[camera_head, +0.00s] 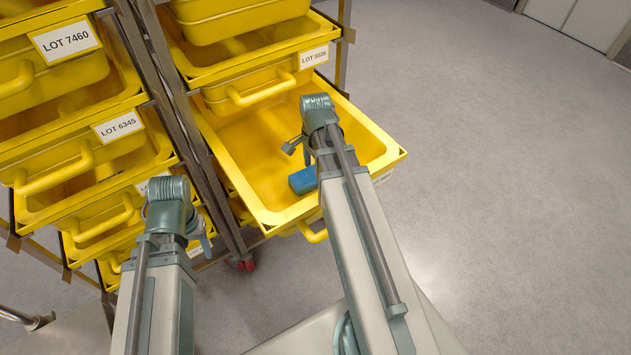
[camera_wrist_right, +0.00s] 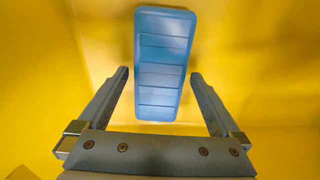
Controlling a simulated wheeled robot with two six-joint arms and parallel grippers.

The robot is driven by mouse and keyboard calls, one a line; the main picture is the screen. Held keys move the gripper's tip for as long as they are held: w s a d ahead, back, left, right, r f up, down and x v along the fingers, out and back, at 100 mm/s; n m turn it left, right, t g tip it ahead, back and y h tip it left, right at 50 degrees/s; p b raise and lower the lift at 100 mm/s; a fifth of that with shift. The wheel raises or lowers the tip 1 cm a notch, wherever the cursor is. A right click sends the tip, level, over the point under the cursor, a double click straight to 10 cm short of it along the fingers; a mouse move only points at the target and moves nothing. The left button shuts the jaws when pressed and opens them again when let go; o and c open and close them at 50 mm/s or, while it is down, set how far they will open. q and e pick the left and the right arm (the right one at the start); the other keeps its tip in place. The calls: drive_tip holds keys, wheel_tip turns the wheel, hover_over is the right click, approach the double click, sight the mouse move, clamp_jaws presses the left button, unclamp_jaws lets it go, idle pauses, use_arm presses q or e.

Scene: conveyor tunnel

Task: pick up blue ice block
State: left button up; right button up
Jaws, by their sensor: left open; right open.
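The blue ice block (camera_head: 302,180) lies in the pulled-out yellow bin (camera_head: 243,188), on the bin's floor near its front. In the right wrist view the block (camera_wrist_right: 164,62) is a long ridged slab. My right gripper (camera_head: 299,150) is over the bin, just above the block. In the right wrist view its two fingers (camera_wrist_right: 159,75) are open, one on each side of the block's near end, and nothing is held. I cannot tell how far above the block they are. My left gripper (camera_head: 203,238) is outside the bin, low at the left, in front of the rack.
The metal rack (camera_head: 187,105) holds several yellow bins with lot labels, such as LOT 7460 (camera_head: 67,40) and LOT 6345 (camera_head: 118,126). A bin (camera_head: 262,92) sits above the pulled-out bin's back part. The grey floor (camera_head: 510,180) at the right is clear.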

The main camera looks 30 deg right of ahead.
drive_tip(key=shift+f+b, duration=0.3)
drive_tip(key=shift+f, duration=0.5)
drive_tip(key=shift+r, duration=0.1)
drive_tip(key=c, duration=1.6)
